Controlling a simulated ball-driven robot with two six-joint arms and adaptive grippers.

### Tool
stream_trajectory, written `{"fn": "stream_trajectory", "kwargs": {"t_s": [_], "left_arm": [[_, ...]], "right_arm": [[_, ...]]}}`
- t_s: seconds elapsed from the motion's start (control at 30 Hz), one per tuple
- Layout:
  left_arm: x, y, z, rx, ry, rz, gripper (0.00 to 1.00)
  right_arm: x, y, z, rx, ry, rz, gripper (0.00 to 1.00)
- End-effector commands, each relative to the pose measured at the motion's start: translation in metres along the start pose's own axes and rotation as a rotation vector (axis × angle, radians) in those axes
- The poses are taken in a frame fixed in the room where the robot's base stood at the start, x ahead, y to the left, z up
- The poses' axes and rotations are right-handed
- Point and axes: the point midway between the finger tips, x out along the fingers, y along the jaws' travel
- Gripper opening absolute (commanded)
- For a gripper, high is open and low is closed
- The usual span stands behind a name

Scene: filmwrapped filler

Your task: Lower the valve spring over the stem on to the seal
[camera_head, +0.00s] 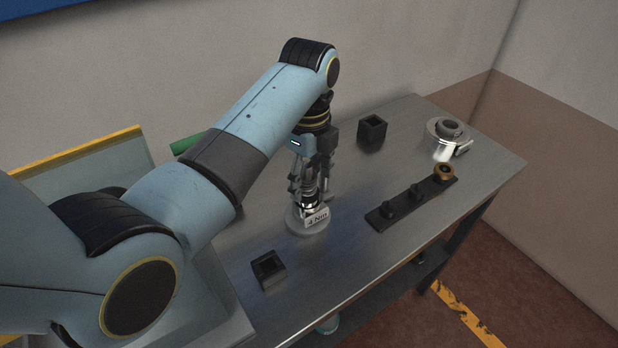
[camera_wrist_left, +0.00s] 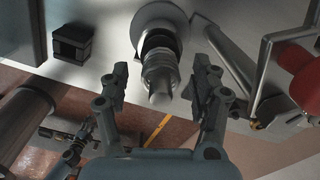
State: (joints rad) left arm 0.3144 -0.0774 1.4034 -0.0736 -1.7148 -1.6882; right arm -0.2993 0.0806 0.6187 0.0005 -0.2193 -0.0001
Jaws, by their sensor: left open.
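My left gripper (camera_head: 309,188) points down over a round grey base (camera_head: 296,222) on the metal table. In the left wrist view its two fingers (camera_wrist_left: 160,78) are open, one on each side of a silvery ringed part that looks like the valve spring (camera_wrist_left: 160,68), with gaps showing. A pale stem tip (camera_wrist_left: 160,99) pokes out of the ringed part toward the camera. A dark ring (camera_wrist_left: 158,41) lies between the ringed part and the base. I cannot tell whether the spring touches the seal, which I cannot make out.
A "4 Nm" label (camera_head: 317,217) stands at the base. Black square holders stand behind (camera_head: 372,132) and in front (camera_head: 268,270). A dark strip with pegs (camera_head: 407,203) carries a brass-coloured ring (camera_head: 443,172). A silvery round fixture (camera_head: 446,132) is at the far right.

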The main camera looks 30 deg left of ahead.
Motion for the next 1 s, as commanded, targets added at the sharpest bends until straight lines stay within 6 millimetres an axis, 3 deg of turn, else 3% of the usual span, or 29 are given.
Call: {"fn": "stream_trajectory", "kwargs": {"t_s": [0.2, 0.4, 1.0], "left_arm": [[-0.04, -0.001, 0.0, 0.0, -0.001, -0.005, 0.64], [-0.063, -0.001, 0.0, 0.0, -0.001, -0.003, 0.64], [-0.066, 0.0, 0.0, 0.0, 0.0, -0.001, 0.64]], "right_arm": [[0.0, -0.001, 0.0, 0.0, 0.0, 0.0, 0.46], [0.0, -0.001, 0.0, 0.0, 0.0, -0.001, 0.46], [0.0, -0.001, 0.0, 0.0, 0.0, -0.001, 0.46]]}}
